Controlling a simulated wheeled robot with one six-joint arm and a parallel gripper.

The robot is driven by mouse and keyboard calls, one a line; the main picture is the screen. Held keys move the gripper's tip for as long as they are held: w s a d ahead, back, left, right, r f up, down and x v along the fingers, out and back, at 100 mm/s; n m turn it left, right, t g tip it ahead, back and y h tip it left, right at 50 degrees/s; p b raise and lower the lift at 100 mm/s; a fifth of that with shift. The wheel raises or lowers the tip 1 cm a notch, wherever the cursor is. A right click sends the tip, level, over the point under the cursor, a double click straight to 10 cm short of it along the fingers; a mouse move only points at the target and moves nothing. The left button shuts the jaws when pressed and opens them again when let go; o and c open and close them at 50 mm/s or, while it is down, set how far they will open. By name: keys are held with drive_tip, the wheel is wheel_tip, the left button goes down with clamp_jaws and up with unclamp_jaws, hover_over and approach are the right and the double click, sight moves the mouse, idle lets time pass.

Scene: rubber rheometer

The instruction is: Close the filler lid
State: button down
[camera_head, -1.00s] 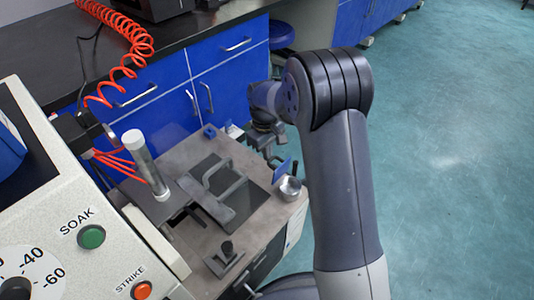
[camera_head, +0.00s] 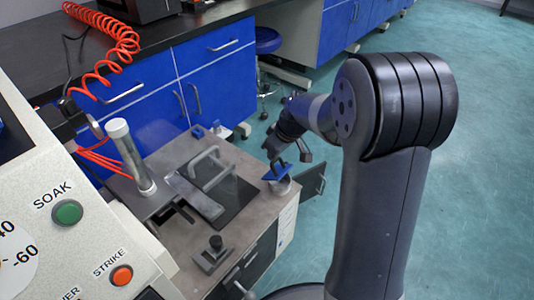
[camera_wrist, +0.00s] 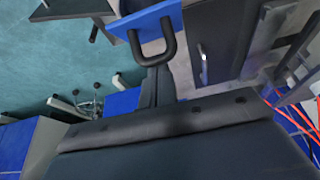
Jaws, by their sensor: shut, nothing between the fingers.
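A small blue plate, which looks like the filler lid (camera_head: 277,172), stands tilted above a round metal cup (camera_head: 284,188) at the right edge of the bench top. It covers part of the cup's mouth and is not flat on it. My gripper (camera_head: 289,156) is dark, shut and empty, just above and right of the plate in the head view. In the wrist view my gripper (camera_wrist: 150,34) reaches up to a blue panel (camera_wrist: 150,18), which seems to be the same plate. I cannot tell whether they touch.
A flat plate with a grey handle (camera_head: 205,165) lies left of the cup, and a clear upright cylinder (camera_head: 130,155) stands farther left. A control panel (camera_head: 60,240) fills the left front. Blue cabinets (camera_head: 220,70) stand behind. Open floor (camera_head: 460,150) lies to the right.

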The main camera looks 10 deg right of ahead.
sight(283, 171)
drive_tip(key=shift+s+d+f+b, duration=0.4)
drive_tip(key=shift+s+d+b, duration=0.05)
drive_tip(key=shift+s+d, duration=0.2)
drive_tip(key=shift+s+d+f+b, duration=0.35)
drive_tip(key=shift+s+d+b, duration=0.1)
drive_tip(key=shift+s+d, duration=0.2)
drive_tip(key=shift+s+d+f+b, duration=0.75)
drive_tip(key=shift+s+d+f, duration=0.05)
drive_tip(key=shift+s+f, duration=0.15)
drive_tip(key=r+p, duration=0.1)
drive_tip(key=w+a+r+p, duration=0.1)
drive_tip(key=r, duration=0.1)
drive_tip(key=w+r+p, duration=0.1)
drive_tip(key=shift+a+r, duration=0.2)
drive_tip(key=shift+r, duration=0.2)
drive_tip(key=s+d+r+p, duration=0.2)
drive_tip(key=s+d, duration=0.4)
drive_tip(key=shift+s+d+r, duration=0.2)
drive_tip(key=shift+d+r, duration=0.05)
drive_tip(key=shift+d, duration=0.1)
